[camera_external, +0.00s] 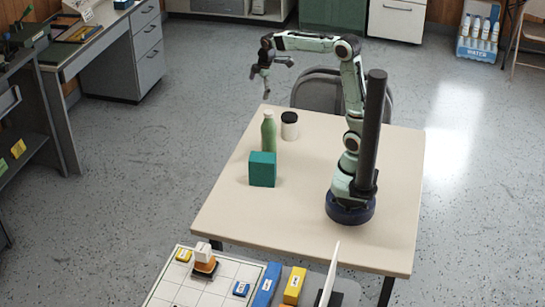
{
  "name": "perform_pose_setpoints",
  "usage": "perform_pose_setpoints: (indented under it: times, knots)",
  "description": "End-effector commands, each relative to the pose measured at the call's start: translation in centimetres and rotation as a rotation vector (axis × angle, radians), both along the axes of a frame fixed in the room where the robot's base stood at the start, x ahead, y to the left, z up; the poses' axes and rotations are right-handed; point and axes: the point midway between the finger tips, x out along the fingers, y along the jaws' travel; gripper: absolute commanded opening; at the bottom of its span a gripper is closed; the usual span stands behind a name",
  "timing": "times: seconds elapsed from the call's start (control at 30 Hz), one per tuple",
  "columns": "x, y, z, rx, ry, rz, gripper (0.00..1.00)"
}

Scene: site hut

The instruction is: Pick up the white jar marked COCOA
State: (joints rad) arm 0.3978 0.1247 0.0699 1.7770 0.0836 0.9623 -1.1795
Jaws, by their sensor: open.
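A small white jar with a black lid (290,127) stands upright near the far left edge of the beige table (240,219). Any marking on it is too small to read. My gripper (275,90) is open and empty. In the picture it appears up and to the left of the jar, near the table's far edge, with its fingers hanging down. The jar and my gripper appear apart. My arm rises from its base on the right part of the table.
A green bottle (268,133) stands just left of the jar. A teal box (262,170) stands nearer the camera. A grey chair (318,90) is behind the table. The table's front left is bare. A white gridded board (215,285) lies below, beyond the table's front edge.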

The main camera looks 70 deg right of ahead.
Motion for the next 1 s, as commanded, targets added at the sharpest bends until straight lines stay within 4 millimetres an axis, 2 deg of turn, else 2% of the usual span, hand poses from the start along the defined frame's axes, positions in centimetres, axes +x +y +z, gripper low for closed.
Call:
perform_pose_setpoints:
  times: [0.03, 0.1, 0.2, 0.3, 0.4, 0.47, 0.57, 0.8, 1.0]
  knots:
    - [1.0, -4.0, -2.1, 0.006, 0.03, -0.053, 1.0]
    - [1.4, -8.7, -5.0, 0.023, 0.063, -0.133, 1.0]
    - [-0.1, -14.1, -9.7, 0.074, 0.116, -0.265, 1.0]
    - [-2.7, -17.3, -13.9, 0.135, 0.175, -0.359, 1.0]
    - [-5.2, -18.7, -16.4, 0.177, 0.217, -0.421, 1.0]
    - [-5.9, -19.2, -16.8, 0.181, 0.218, -0.439, 1.0]
    - [-6.1, -19.4, -17.7, 0.183, 0.219, -0.447, 1.0]
    - [-6.1, -19.3, -21.6, 0.183, 0.219, -0.444, 1.0]
    - [-6.0, -19.3, -23.2, 0.182, 0.217, -0.443, 1.0]
